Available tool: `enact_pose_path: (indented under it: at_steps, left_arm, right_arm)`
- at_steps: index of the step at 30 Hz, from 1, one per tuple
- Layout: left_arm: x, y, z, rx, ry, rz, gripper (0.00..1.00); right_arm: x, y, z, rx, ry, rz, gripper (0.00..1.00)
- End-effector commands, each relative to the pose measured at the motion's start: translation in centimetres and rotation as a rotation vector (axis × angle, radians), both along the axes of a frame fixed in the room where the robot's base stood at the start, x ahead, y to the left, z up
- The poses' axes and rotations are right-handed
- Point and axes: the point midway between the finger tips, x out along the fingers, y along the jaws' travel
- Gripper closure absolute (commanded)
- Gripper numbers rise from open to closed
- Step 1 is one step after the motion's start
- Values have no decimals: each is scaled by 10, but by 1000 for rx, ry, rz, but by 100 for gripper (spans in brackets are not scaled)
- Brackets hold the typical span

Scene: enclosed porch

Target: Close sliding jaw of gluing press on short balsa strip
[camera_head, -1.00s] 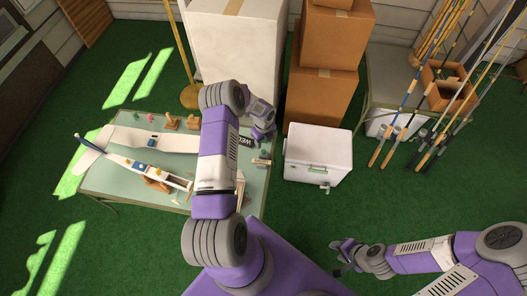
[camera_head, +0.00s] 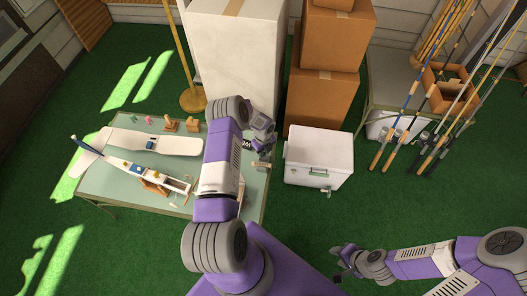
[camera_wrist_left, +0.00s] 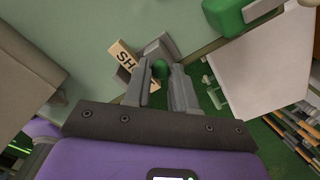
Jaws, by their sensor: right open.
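My left gripper (camera_wrist_left: 163,78) hangs over the table's right edge. A grey block (camera_wrist_left: 160,46), apparently part of the press, lies just beyond the fingers. A pale wooden piece lettered "SH" (camera_wrist_left: 124,54) lies left of it, partly hidden. The balsa strip and the sliding jaw cannot be told apart clearly. In the head view my left gripper (camera_head: 262,142) covers this area. My right gripper (camera_head: 345,258) is open and empty over the floor.
The green table (camera_head: 112,190) holds a model airplane (camera_head: 150,172) and small wooden stands (camera_head: 171,125). A white cooler (camera_head: 318,156) stands right of the table. Cardboard boxes (camera_head: 322,95) stand behind. Fishing rods (camera_head: 400,120) lean at far right. Green floor is open in front.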

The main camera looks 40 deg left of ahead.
Motion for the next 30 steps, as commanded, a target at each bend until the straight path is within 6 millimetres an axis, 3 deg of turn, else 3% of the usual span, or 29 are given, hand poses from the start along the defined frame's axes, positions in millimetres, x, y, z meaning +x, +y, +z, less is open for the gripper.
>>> enact_pose_path:
  at_steps: [1, 5, 13, 21, 30]
  left_arm:
    - [0, 0, 0, 0, 0, 0, 83]
    - [0, 0, 0, 0, 0, 0, 100]
    - [-1, -1, 0, 0, 1, 0, 100]
    - [-22, -13, 1, 0, 3, -2, 100]
    - [-24, -13, 0, -1, 3, 1, 100]
  right_arm:
    - [0, 0, 0, 0, 0, 0, 57]
    - [0, 0, 0, 0, 0, 0, 57]
    - [0, 0, 1, 0, 0, 0, 57]
    - [0, 0, 12, 0, 0, 0, 57]
    - [0, 0, 11, 0, 0, 0, 57]
